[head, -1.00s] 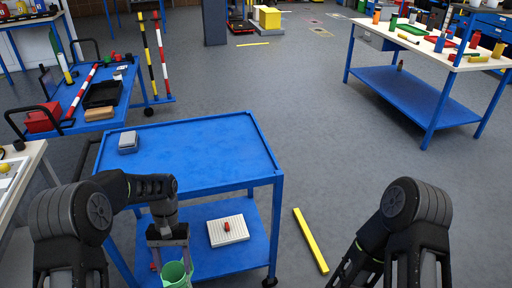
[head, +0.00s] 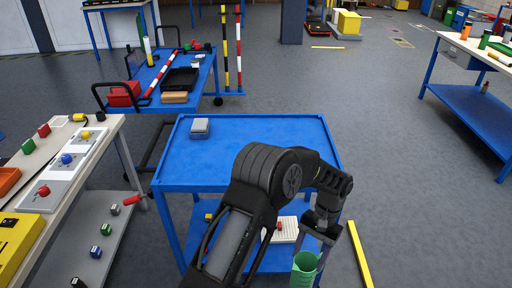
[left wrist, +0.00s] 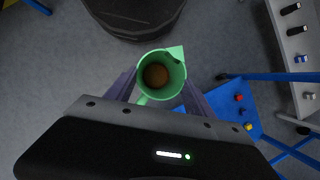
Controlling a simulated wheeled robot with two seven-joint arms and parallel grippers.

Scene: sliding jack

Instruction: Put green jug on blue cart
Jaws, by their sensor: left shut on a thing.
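The green jug (head: 304,270) hangs upright in my left gripper (head: 318,248), low in front of the blue cart (head: 256,148). In the left wrist view the jug (left wrist: 161,75) sits between the two fingers of the gripper (left wrist: 160,88), with something brown at its bottom. The cart's top has a raised rim and is mostly bare. The jug is apart from the cart top, near its front right leg. My right gripper is out of view.
A grey box (head: 200,127) stands at the cart top's back left. A white board (head: 283,230) lies on its lower shelf. A workbench (head: 98,150) with buttons is at left. A yellow bar (head: 359,254) lies on the floor at right.

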